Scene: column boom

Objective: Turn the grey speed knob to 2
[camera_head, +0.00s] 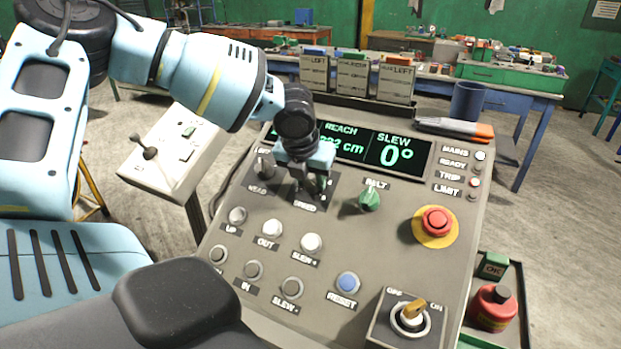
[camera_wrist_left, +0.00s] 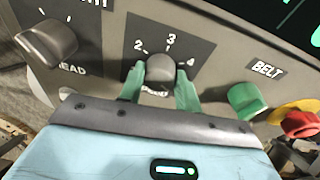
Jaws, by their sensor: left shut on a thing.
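The grey speed knob (camera_wrist_left: 160,68) sits on a dark plate with the marks 2, 3 and 4 showing around its upper side in the left wrist view. The 3 is above it, the 2 at upper left, the 4 at right. I cannot tell which mark it points to. My left gripper (camera_head: 311,186) is over the knob in the head view and mostly hides it there, above the SPEED label. Its two green fingers (camera_wrist_left: 161,86) are shut on the knob's sides. My right gripper is not in view.
Left of the speed knob is another grey knob (camera_head: 264,167); right is the green BELT knob (camera_head: 369,199). Push buttons (camera_head: 311,243) lie below. A red stop button (camera_head: 436,221) and a key switch (camera_head: 410,317) are at the right. The display (camera_head: 398,154) is behind.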

